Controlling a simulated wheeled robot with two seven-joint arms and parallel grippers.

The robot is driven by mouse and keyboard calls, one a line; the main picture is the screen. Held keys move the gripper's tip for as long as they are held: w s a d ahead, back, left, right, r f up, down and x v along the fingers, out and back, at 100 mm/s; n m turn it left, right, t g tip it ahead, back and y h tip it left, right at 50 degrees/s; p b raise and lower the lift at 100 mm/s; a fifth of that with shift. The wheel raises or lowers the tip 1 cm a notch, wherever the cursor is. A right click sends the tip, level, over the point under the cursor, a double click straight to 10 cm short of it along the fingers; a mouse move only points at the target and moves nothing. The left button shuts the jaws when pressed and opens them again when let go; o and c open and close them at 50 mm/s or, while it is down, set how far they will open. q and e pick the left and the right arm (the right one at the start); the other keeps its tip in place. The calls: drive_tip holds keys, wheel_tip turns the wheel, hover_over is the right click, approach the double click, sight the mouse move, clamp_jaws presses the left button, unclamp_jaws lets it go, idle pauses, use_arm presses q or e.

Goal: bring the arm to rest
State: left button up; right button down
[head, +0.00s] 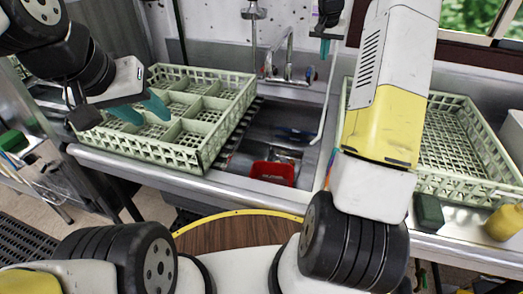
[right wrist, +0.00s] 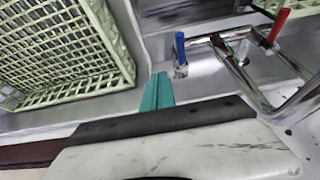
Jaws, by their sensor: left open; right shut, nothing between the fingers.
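My left gripper (head: 141,111) is at the left of the head view, with its two teal fingers apart and empty. It is over the left part of a pale green divided crate (head: 203,158). My right arm rises through the right half of the head view, and my right gripper (head: 325,47) is at the top, behind the sink and near the tap. In the right wrist view, the teal fingers of my right gripper (right wrist: 157,92) are together with nothing between them.
A red container (head: 272,173) is in the sink between the crates. A second green crate (head: 470,188) stands at the right. A tap (head: 289,70) shows its blue handle (right wrist: 180,47) and red handle (right wrist: 279,24) up close. A dark green block (head: 428,212) and yellow bottle (head: 505,222) sit at the front right.

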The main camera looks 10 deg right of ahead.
drive_tip(key=s+a+r+n+t+y, duration=0.1)
drive_tip(key=s+a+r+n, duration=0.1)
drive_tip(key=s+a+r, duration=0.55)
drive_tip(key=s+a+r+n, duration=0.1)
drive_tip(key=s+a+r, duration=0.3)
drive_tip(key=s, duration=0.6)
drive_tip(key=s+a+f+n+y, duration=0.1)
drive_tip(key=s+a, duration=0.2)
drive_tip(key=s, duration=0.5)
drive_tip(key=s+a+f+n+y, duration=0.1)
drive_tip(key=s+a+f, duration=0.1)
drive_tip(key=s, duration=0.6)
drive_tip(key=s+a+f+t+y, duration=0.1)
drive_tip(key=s+a+f, duration=0.1)
drive_tip(key=s+a, duration=0.2)
drive_tip(key=s, duration=0.3)
drive_tip(key=shift+s+a+f+n, duration=0.15)
drive_tip(key=shift+s+a+n, duration=0.25)
